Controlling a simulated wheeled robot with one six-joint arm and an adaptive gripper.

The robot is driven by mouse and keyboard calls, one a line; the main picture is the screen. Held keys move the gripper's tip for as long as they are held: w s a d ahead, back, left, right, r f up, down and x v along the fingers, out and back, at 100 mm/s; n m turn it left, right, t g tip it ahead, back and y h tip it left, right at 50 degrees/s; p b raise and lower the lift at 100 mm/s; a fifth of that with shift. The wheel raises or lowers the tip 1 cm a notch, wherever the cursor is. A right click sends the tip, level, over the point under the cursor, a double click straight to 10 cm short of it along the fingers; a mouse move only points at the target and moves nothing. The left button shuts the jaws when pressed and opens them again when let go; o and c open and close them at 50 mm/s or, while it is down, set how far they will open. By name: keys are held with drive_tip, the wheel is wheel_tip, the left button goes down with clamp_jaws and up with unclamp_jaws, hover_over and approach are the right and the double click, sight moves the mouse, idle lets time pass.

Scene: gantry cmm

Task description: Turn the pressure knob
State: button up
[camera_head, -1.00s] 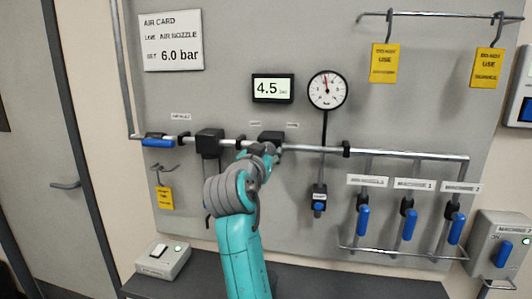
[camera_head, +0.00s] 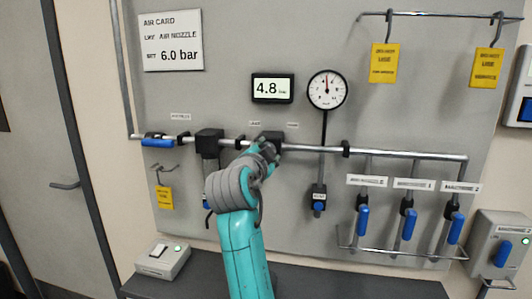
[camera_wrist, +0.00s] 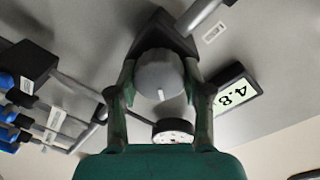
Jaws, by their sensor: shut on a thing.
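The pressure knob (camera_wrist: 160,75) is a grey round knob with a pale pointer mark, mounted on a black regulator block (camera_wrist: 160,30). In the wrist view, the two fingers of my gripper (camera_wrist: 160,92) stand on either side of the knob, and the gripper is shut on it. In the head view, my gripper (camera_head: 267,150) is at the black regulator block (camera_head: 273,138) on the pipe, and my wrist hides the knob. The digital display (camera_head: 272,88) reads 4.8. The dial gauge (camera_head: 327,90) has its needle close to upright. The air card (camera_head: 171,40) reads SET 6.0 bar.
A horizontal pipe (camera_head: 400,153) crosses the grey panel. Blue-handled valves (camera_head: 409,225) hang at the right, and another blue lever (camera_head: 158,143) is at the left. Yellow tags (camera_head: 384,63) hang from a top rail. A switch box (camera_head: 163,261) sits on the dark ledge below.

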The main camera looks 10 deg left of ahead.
drive_tip(key=m, duration=0.5)
drive_tip(key=shift+f+y, duration=0.1)
drive_tip(key=shift+y, duration=0.2)
drive_tip(key=shift+d+m, duration=0.1)
drive_tip(key=shift+m, duration=2.1)
drive_tip(key=shift+f, duration=0.1)
drive_tip(key=o, duration=1.2)
drive_tip(key=shift+c, duration=0.2)
drive_tip(key=s, duration=1.2)
drive_tip(key=shift+a+r, duration=0.2)
drive_tip(key=shift+r, duration=0.2)
